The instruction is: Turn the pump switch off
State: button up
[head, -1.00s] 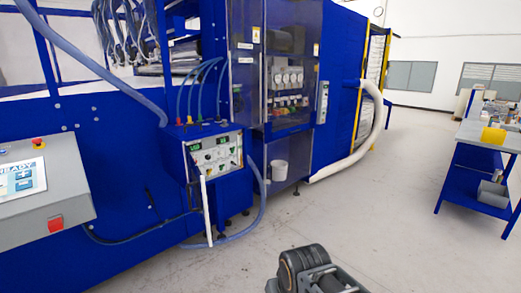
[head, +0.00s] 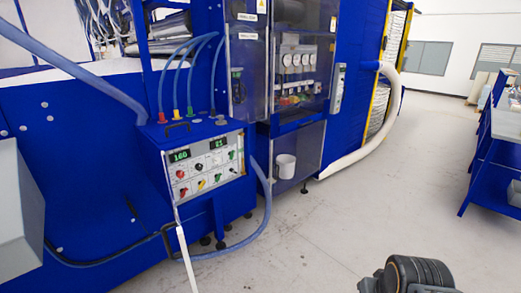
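A blue pump unit (head: 152,140) stands at the left centre against the large blue machine. Its pale front panel (head: 243,163) carries two green digital displays (head: 181,155) and several small coloured knobs or switches (head: 202,184). The labels are too small to read, so I cannot tell which one is the pump switch or its position. Part of my own arm (head: 418,275) shows at the bottom right, well apart from the panel. My gripper is not in view.
A blue hose (head: 262,215) and a white pipe (head: 184,255) run down beside the unit. A grey console edge (head: 20,210) is at the left. Glass-fronted cabinets (head: 300,100) stand right of the unit. Blue workbenches (head: 490,170) stand far right. The floor (head: 330,230) between is clear.

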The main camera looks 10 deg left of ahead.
aim_at(232, 155)
jog(key=u, duration=0.1)
jog(key=i, duration=0.85)
jog(key=u, duration=1.1)
jog(key=i, duration=0.75)
jog(key=u, duration=0.9)
